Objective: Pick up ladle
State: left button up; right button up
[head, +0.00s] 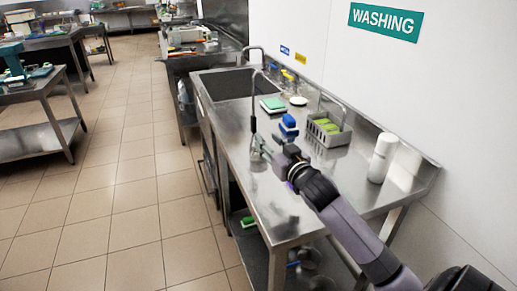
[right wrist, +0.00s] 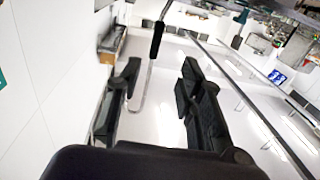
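The ladle (head: 254,103) shows in the head view as a thin, upright handle with a hooked top, near the left edge of the steel counter. Its lower end is beside my right gripper (head: 262,147) and is hard to make out there. In the right wrist view, the ladle's black grip and shiny shaft (right wrist: 150,72) run down toward the space between the two black fingers of my right gripper (right wrist: 157,85). The fingers are apart, with the shaft nearer the left finger. I cannot tell whether it touches. My left gripper is not in view.
The steel counter (head: 240,156) has a sink (head: 228,84) at its far end. Open tiled floor (head: 120,190) lies left.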

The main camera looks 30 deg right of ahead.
aim_at(255, 128)
jog(key=w, duration=0.4)
jog(key=w+d, duration=0.1)
jog(key=w, duration=0.1)
jog(key=shift+w+f+p, duration=0.1)
jog(key=shift+w+p, duration=0.05)
jog(key=shift+p, duration=0.2)
jog(key=shift+w, duration=0.25)
jog(key=w, duration=0.2)
jog(key=w+d+p, duration=0.1)
jog(key=w, duration=0.1)
jog(key=shift+d+f, duration=0.1)
jog(key=shift+f, duration=0.3)
jog(key=shift+w, duration=0.3)
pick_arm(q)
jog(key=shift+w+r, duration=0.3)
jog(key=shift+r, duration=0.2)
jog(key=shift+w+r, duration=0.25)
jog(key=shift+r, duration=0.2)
pick_arm(e)
grip_shut()
